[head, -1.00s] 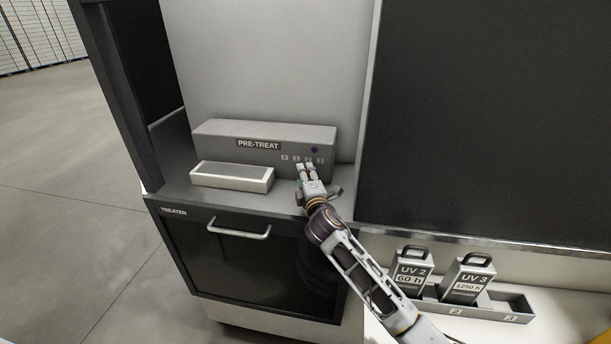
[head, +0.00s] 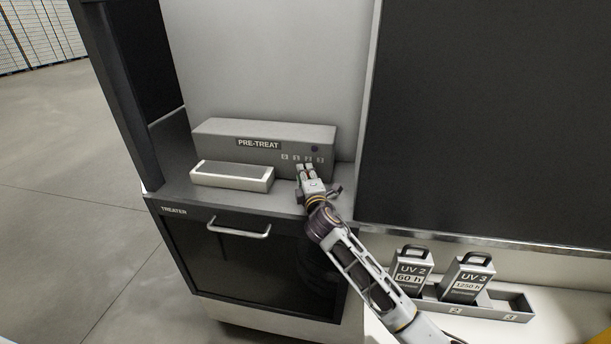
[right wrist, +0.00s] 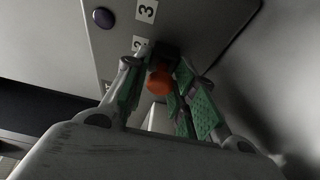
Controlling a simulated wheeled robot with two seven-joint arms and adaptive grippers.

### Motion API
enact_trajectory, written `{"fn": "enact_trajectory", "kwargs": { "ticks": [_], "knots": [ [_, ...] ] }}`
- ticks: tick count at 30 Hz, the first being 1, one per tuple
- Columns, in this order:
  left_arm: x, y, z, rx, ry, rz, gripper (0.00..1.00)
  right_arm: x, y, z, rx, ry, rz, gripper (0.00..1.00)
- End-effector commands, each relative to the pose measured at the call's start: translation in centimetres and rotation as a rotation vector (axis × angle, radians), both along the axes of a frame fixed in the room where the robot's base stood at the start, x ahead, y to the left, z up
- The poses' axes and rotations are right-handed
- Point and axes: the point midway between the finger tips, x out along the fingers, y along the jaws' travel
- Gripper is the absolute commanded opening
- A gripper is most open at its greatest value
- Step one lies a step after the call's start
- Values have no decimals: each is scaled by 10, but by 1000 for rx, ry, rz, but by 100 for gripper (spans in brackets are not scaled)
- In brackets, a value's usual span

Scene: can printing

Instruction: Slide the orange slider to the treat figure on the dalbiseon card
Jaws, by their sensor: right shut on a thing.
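The grey PRE-TREAT box (head: 222,133) stands on the treater's shelf with a row of small number labels at its front right. In the right wrist view the orange slider (right wrist: 158,84) has a round knob in front of a dark block, close to the half-hidden label 2 (right wrist: 139,46). Label 3 (right wrist: 146,11) is farther up the panel. My right gripper (head: 307,168) is at the box's lower right front, with its green-padded fingers shut on the slider. The gripper hides the slider in the head view. I cannot make out a dalbiseon card. My left gripper is out of view.
A pale tray-like block (head: 232,183) stands just left of my right gripper. Below is the treater's drawer handle (head: 240,232). Blocks marked UV 2 (head: 411,268) and UV 3 (head: 470,271) stand in a rack at the lower right. A dark panel (head: 480,120) rises on the right.

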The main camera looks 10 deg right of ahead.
Motion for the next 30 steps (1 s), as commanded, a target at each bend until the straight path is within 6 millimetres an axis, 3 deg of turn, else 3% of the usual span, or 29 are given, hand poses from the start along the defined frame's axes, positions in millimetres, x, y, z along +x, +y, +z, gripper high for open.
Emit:
{"fn": "enact_trajectory", "kwargs": {
  "ticks": [13,24,25,29,30],
  "knots": [
    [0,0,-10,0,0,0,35,14,33,-2,2,2,1,0],
    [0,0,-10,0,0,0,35,15,37,-2,0,3,1,0],
    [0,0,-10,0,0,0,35,15,37,-2,0,3,1,27],
    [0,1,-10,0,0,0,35,15,37,-1,0,2,1,44],
    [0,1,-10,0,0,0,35,15,37,-1,0,2,0,44]
  ]
}}
